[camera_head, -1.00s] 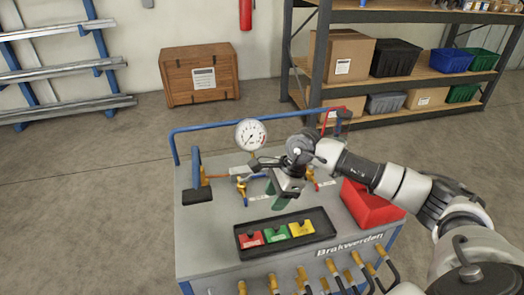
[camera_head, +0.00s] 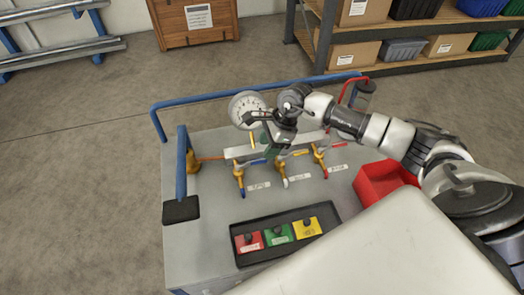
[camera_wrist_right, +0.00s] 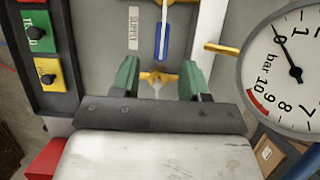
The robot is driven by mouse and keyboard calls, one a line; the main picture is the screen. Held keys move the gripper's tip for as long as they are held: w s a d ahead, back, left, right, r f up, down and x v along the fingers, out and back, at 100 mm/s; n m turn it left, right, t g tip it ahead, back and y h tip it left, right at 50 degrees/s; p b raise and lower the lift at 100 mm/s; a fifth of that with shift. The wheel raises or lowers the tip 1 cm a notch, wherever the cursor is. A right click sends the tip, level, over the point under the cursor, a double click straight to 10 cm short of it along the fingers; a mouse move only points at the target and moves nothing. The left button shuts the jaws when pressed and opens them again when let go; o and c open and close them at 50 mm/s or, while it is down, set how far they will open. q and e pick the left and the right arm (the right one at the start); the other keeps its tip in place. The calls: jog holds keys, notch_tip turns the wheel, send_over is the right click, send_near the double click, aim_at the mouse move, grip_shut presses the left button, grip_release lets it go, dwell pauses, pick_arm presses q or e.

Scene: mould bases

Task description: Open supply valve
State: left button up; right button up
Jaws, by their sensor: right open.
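The supply valve (camera_head: 239,173) is the leftmost of three brass valves. Its blue lever (camera_wrist_right: 162,42) points sideways toward the middle valve, and the SUPPLY label (camera_wrist_right: 133,28) lies beside it. My right gripper (camera_head: 270,148) hangs over the valve row, right of the supply valve. In the right wrist view its green fingers (camera_wrist_right: 160,70) are spread apart and empty. The blue lever is just ahead of them, and a brass valve body (camera_wrist_right: 158,78) shows between them. I cannot tell the fingers' height above the lever. My left gripper is not in view.
A pressure gauge (camera_head: 247,108) stands close behind the gripper; its needle is near zero. A black tray (camera_head: 240,262) with red, green and yellow blocks lies in front. A red bin (camera_head: 378,185) is at right, and a blue rail (camera_head: 182,165) at left.

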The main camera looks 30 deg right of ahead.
aim_at(259, 160)
jog(key=x, duration=0.4)
jog(key=shift+w+p, duration=0.15)
jog(key=shift+p, duration=0.25)
jog(key=shift+a+f, duration=0.15)
jog(key=shift+f, duration=0.3)
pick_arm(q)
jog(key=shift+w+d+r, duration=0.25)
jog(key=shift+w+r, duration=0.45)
pick_arm(e)
grip_shut()
